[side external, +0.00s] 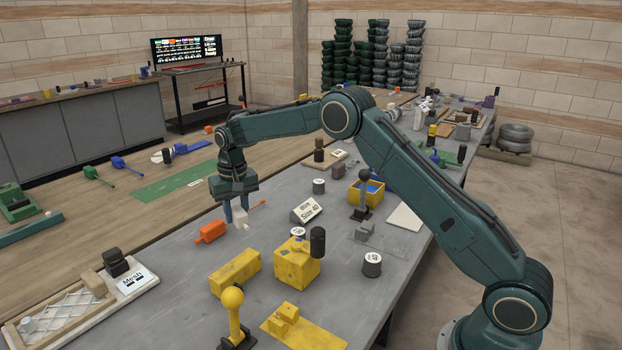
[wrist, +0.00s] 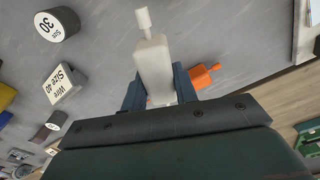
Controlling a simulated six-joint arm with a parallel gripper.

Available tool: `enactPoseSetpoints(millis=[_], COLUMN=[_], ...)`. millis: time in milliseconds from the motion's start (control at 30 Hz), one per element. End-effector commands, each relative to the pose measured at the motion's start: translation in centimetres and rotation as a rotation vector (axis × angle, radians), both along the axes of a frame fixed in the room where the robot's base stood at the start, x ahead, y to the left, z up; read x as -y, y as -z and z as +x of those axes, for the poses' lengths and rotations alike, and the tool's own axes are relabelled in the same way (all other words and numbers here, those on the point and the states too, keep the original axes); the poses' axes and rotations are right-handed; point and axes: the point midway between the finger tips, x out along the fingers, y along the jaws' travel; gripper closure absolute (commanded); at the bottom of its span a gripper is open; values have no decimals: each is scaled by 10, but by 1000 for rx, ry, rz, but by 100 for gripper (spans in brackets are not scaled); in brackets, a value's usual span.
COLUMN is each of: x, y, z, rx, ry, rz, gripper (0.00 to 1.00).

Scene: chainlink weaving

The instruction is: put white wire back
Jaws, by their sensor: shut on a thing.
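My gripper (side external: 236,211) points down over the grey table in the side external view. It is shut on a white wire piece (side external: 240,217), a pale block with a narrower tip. In the wrist view the white wire piece (wrist: 152,62) stands out between the two blue fingers (wrist: 157,92), its tip pointing away from the gripper. An orange piece (side external: 210,232) lies just left of the gripper on the table; it also shows beside the right finger in the wrist view (wrist: 203,75). I cannot tell whether the white piece touches the table.
A "Wire Size 40" sign (side external: 307,209) stands right of the gripper, with labelled round weights such as one (side external: 372,264) around. A yellow block (side external: 235,272) and yellow cube (side external: 297,265) sit in front. A mesh board (side external: 65,312) lies front left. A yellow bin (side external: 367,193) stands behind.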

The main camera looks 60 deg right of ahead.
Motion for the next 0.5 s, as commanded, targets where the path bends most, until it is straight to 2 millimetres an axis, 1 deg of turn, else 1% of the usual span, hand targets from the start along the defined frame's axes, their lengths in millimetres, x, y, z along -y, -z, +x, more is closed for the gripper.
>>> enactPoseSetpoints(millis=[267, 500], x=[0, 0], y=[3, 15], z=[0, 0], rx=[0, 1], ry=[-1, -1], rz=[0, 0], gripper=[100, 100])
